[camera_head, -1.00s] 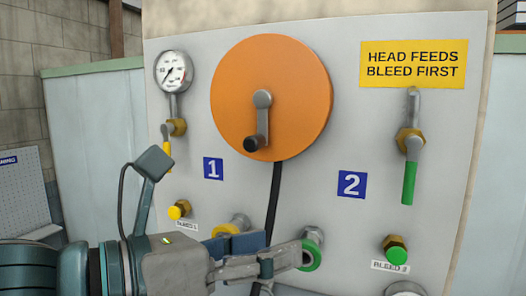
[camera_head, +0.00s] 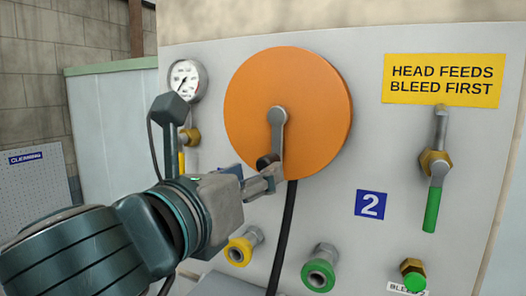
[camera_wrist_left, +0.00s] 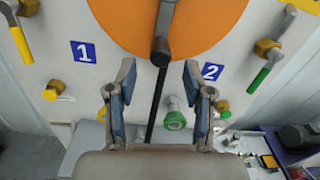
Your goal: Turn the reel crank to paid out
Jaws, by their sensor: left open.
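The orange reel (camera_head: 315,95) is mounted on the grey panel. Its grey crank arm (camera_head: 278,130) hangs down from the hub, with a dark knob (camera_head: 267,163) at the lower end. My left gripper (camera_head: 268,178) is at the knob in the head view and partly covers it. In the left wrist view the fingers of my left gripper (camera_wrist_left: 160,80) are spread apart. The crank knob (camera_wrist_left: 161,50) shows ahead of the gap between them, and I cannot tell whether it is touched. My right gripper is not in view.
A pressure gauge (camera_head: 187,80) and a yellow-handled valve are left of the reel. A green-handled valve (camera_head: 433,190) is to the right. A yellow-ringed port (camera_head: 240,250) and a green-ringed port (camera_head: 320,268) sit below. A black hose (camera_head: 283,235) runs down from the reel.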

